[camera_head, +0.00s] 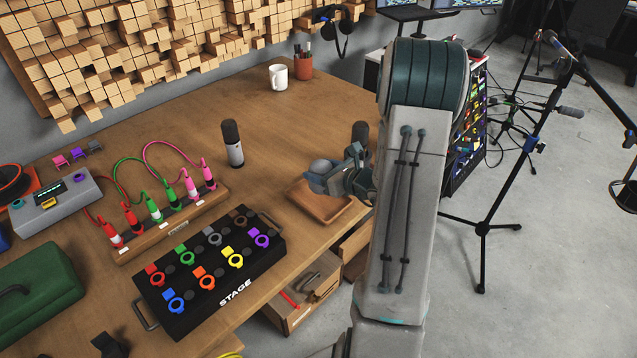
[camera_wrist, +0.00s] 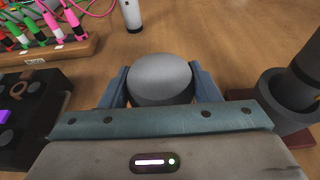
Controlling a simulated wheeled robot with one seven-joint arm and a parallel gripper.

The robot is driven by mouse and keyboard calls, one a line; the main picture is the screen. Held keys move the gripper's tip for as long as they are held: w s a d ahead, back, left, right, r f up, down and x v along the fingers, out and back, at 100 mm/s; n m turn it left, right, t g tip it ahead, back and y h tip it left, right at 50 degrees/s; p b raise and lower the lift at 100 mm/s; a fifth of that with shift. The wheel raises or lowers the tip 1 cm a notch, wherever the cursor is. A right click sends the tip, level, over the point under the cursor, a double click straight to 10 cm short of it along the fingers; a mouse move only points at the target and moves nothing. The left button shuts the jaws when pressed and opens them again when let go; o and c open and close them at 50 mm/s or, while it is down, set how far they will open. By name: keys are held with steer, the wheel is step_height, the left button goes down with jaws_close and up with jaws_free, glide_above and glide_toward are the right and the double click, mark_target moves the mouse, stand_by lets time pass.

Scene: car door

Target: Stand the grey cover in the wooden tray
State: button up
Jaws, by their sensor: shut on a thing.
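The grey cover (camera_wrist: 160,79) is a rounded, smooth grey piece. In the wrist view my gripper (camera_wrist: 160,88) is shut on it, one blue-grey finger on each side. In the head view the cover (camera_head: 321,167) shows at the end of my gripper (camera_head: 332,178), above the wooden tray (camera_head: 313,203). The gripper hides the tray's back and right side. I cannot tell whether the cover touches the tray.
A dark microphone (camera_head: 360,133) stands behind my gripper; in the wrist view a dark microphone body (camera_wrist: 306,72) sits in a grey holder at right. Another microphone (camera_head: 232,143) stands left of the tray. The black pedal board (camera_head: 213,262) is at front left. The back of the desk is mostly clear.

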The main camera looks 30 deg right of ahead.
steer(key=shift+w+a+f, duration=0.15)
steer(key=shift+a+f, duration=0.25)
steer(key=shift+f, duration=1.85)
steer(key=shift+f, duration=0.2)
steer(key=o, duration=1)
steer(key=shift+c, duration=0.2)
steer(key=shift+r, duration=0.1)
